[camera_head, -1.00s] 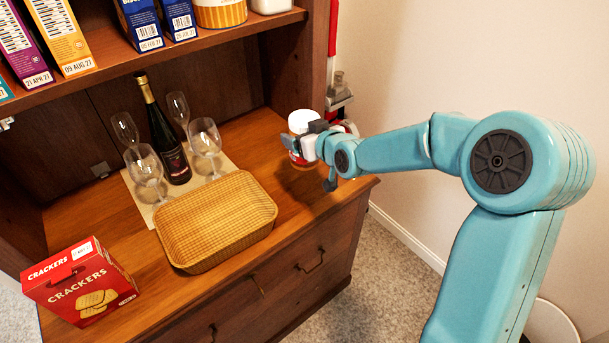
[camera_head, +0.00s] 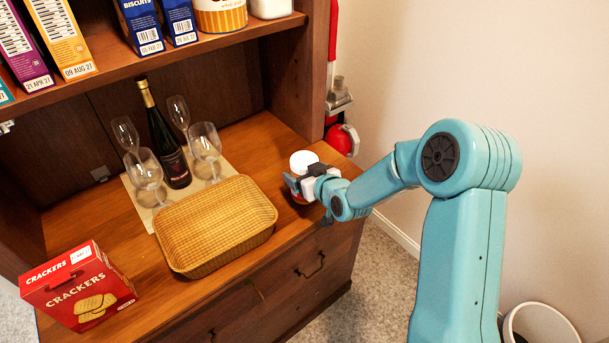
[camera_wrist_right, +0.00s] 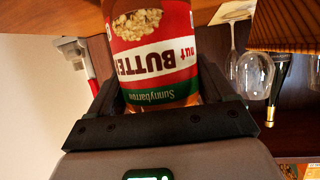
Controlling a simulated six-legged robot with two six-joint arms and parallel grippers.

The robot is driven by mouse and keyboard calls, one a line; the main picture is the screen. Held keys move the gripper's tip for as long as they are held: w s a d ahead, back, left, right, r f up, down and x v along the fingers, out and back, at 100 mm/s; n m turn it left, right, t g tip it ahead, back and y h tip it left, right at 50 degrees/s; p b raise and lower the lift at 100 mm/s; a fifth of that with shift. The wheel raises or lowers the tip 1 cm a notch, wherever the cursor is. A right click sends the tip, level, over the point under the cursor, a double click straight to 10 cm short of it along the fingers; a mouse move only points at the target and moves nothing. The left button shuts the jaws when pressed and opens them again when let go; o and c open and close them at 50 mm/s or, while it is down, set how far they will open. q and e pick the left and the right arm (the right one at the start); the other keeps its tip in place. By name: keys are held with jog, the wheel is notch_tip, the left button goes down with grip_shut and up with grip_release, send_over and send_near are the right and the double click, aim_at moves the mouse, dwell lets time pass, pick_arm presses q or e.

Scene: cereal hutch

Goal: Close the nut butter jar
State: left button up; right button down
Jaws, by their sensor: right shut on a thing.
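The nut butter jar (camera_head: 301,197) is at the right end of the wooden counter, near its front edge. It is upright, with a white lid (camera_head: 303,160) on top; whether the lid is fully tightened cannot be told. My right gripper (camera_head: 300,187) is shut around the jar's side, below the lid, and hides most of it. In the right wrist view the jar's red, white and green label (camera_wrist_right: 155,55) appears upside down between the fingers of my right gripper (camera_wrist_right: 165,97). Whether the jar's base touches the counter is hidden. My left gripper is not in view.
A wicker basket (camera_head: 215,228) stands left of the jar. Behind it are a dark bottle (camera_head: 168,150) and several wine glasses (camera_head: 205,143). A red crackers box (camera_head: 78,287) is at front left. The shelf (camera_head: 190,48) overhangs the back.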

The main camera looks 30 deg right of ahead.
jog(key=shift+f, duration=0.45)
jog(key=shift+r, duration=0.1)
jog(key=shift+f, duration=0.2)
grip_release()
jog(key=shift+r, duration=0.15)
jog(key=d+v, duration=0.1)
jog(key=v, duration=1.1)
jog(key=shift+a+b, duration=0.45)
jog(key=shift+s, duration=0.15)
